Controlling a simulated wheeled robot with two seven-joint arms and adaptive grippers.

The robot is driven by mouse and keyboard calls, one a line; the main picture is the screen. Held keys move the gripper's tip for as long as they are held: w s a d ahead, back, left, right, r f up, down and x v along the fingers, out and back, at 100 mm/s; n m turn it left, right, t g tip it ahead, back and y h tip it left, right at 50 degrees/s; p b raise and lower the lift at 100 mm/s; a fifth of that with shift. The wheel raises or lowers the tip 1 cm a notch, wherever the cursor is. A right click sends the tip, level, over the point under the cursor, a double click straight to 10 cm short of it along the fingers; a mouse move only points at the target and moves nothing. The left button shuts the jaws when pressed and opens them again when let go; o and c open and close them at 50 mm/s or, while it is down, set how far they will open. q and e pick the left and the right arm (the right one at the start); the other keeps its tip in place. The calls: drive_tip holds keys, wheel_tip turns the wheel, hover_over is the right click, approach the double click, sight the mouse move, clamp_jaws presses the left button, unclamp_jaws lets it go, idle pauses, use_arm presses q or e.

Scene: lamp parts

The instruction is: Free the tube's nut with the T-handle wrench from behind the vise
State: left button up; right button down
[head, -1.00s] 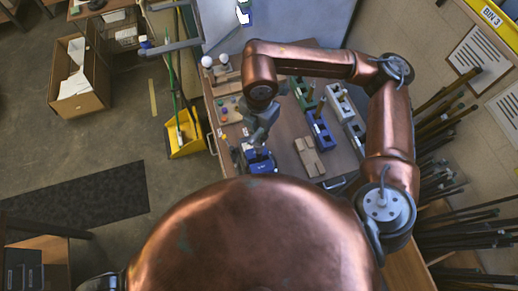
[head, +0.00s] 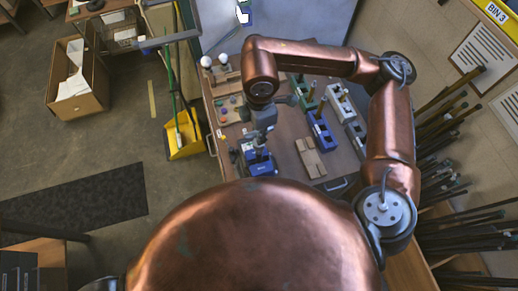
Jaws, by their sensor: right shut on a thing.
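A blue vise (head: 262,169) stands on the bench at its near left part, just above my own copper body in the head view. My right gripper (head: 260,141) points down right over this vise. It is shut on a thin dark thing, which looks like the T-handle wrench; the gripper hides most of it. The tube and its nut are too small and too covered to make out. I cannot tell whether the wrench touches the nut. My left gripper is not in view.
More vises stand to the right: a blue one (head: 321,133), a green one (head: 303,95) and a white one (head: 340,104). A wooden block (head: 310,157) lies beside them. A rack with white balls (head: 214,72) and small coloured parts (head: 226,110) are at left.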

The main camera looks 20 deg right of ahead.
drive_tip(key=n+b, duration=0.2)
drive_tip(key=n, duration=0.1)
drive_tip(key=shift+f+n, duration=0.1)
drive_tip(key=shift+n, duration=0.2)
drive_tip(key=shift+n+b, duration=0.45)
drive_tip(key=shift+n, duration=0.15)
idle(0.5)
drive_tip(key=shift+f+b, duration=1.65)
drive_tip(key=shift+b, duration=0.25)
idle(1.2)
drive_tip(key=shift+r, duration=0.2)
idle(0.3)
drive_tip(key=shift+w+f+b, duration=0.1)
drive_tip(key=shift+f+b, duration=0.1)
drive_tip(key=shift+b, duration=0.25)
idle(0.6)
drive_tip(key=shift+r, duration=0.2)
drive_tip(key=shift+f+b, duration=0.1)
drive_tip(key=shift+b, duration=0.25)
idle(1.1)
